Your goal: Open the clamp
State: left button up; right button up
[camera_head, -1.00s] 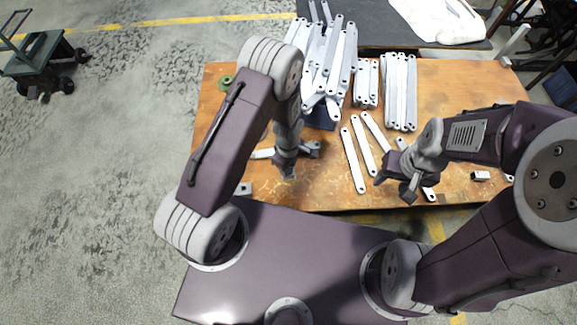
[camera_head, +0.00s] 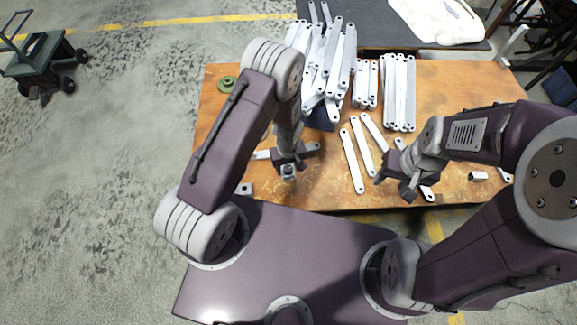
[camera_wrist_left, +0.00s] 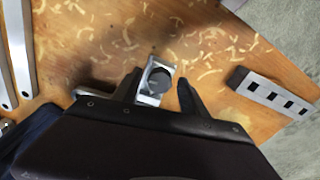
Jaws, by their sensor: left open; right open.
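A small metal part with a square frame and a dark round centre, which looks like the clamp (camera_wrist_left: 156,80), lies near the front of the wooden table. In the left wrist view it is between the fingers of my left gripper (camera_wrist_left: 158,90), which is open; I cannot tell whether the fingers touch it. The clamp also shows in the head view (camera_head: 288,172), under my left gripper (camera_head: 287,163), and is partly hidden. My right gripper (camera_head: 393,186) is open and empty over the table's front right part, away from the clamp.
Loose flat brackets (camera_head: 352,162) lie between my grippers. A heaped pile of brackets (camera_head: 325,60) and neat stacks (camera_head: 399,92) stand behind. A slotted metal block (camera_wrist_left: 272,92) sits near the table edge. A green ring (camera_head: 227,83) lies at the back left.

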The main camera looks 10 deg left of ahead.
pick_arm(q)
jog(key=m, duration=0.5)
jog(key=shift+r+p, duration=0.1)
jog(key=shift+p, duration=0.3)
jog(key=m, duration=0.6)
jog(key=shift+p, duration=0.35)
grip_shut()
